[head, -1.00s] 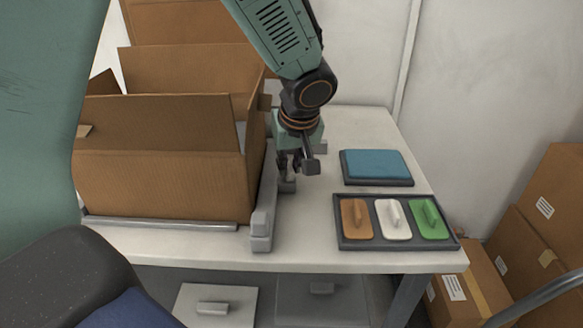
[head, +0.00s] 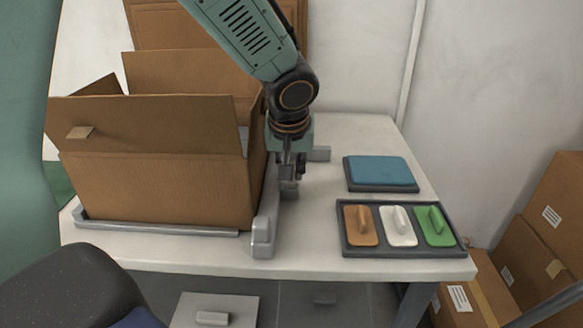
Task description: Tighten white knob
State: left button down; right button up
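No compressor shows in the head view. The only white piece with a raised grip is a white block (head: 398,232) in the middle of a dark tray (head: 401,253) on the table's right. An orange-brown block (head: 361,231) lies to its left and a green block (head: 434,231) to its right. My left gripper (head: 289,186) points down beside the cardboard box, left of the tray and apart from the white block. Its fingers are small and seen edge-on, so I cannot tell whether they are open. My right gripper is out of view.
An open cardboard box (head: 158,190) stands on the white table (head: 340,130), with a grey rail (head: 264,232) at its right. A blue pad (head: 379,173) lies behind the tray. Closed boxes (head: 556,220) are stacked beyond the table at right. Bare table lies between gripper and tray.

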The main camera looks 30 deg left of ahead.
pick_arm(q)
jog(key=shift+s+f, duration=0.2)
jog(key=c, duration=1.3)
grip_release()
jog(key=shift+w+r, duration=0.1)
jog(key=shift+w, duration=0.05)
jog(key=shift+r, duration=0.1)
jog(key=shift+r, duration=0.2)
jog(key=v, duration=0.7)
jog(key=shift+d+f, duration=0.1)
